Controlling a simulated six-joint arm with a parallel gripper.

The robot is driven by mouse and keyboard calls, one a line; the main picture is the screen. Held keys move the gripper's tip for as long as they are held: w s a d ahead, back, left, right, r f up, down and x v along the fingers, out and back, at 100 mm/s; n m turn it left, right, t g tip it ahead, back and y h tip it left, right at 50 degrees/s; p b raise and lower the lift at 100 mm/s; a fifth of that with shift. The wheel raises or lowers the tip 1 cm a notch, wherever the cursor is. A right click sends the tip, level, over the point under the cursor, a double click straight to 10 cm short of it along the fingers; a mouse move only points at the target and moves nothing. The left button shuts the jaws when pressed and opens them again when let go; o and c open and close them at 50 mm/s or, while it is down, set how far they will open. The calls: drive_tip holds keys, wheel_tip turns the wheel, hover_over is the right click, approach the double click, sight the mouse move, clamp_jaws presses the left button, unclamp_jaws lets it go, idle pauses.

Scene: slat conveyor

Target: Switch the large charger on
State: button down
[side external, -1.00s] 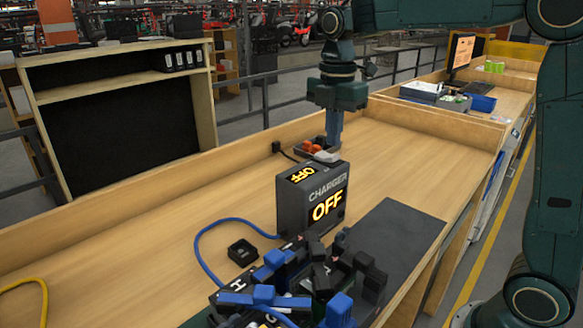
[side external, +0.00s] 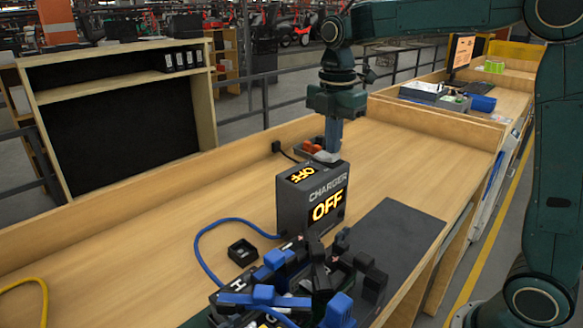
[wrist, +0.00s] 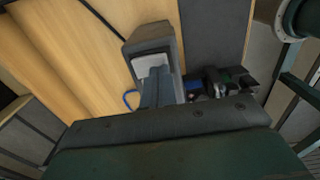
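The large charger (side external: 312,200) is a dark grey box standing on the wooden bench. Its front and top displays read OFF in yellow letters. A light grey part, seemingly its switch (side external: 326,156), shows at its back edge. In the wrist view the charger (wrist: 148,38) is seen from above, with the light grey part (wrist: 152,62) by my fingers. My gripper (side external: 332,150) points down behind the charger, fingertips right at the light grey part. Its fingers (wrist: 155,78) look closed together with nothing between them. I cannot tell whether they touch the switch.
Orange-red parts (side external: 312,147) and a black plug (side external: 277,147) sit behind the charger. A blue cable (side external: 205,250) loops left of it. Blue and black clutter (side external: 285,285) and a small black box (side external: 242,252) lie in front. The bench left of the charger is mostly clear.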

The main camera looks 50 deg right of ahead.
drive_tip(key=shift+f, duration=0.6)
idle(0.4)
drive_tip(key=shift+r, duration=2.3)
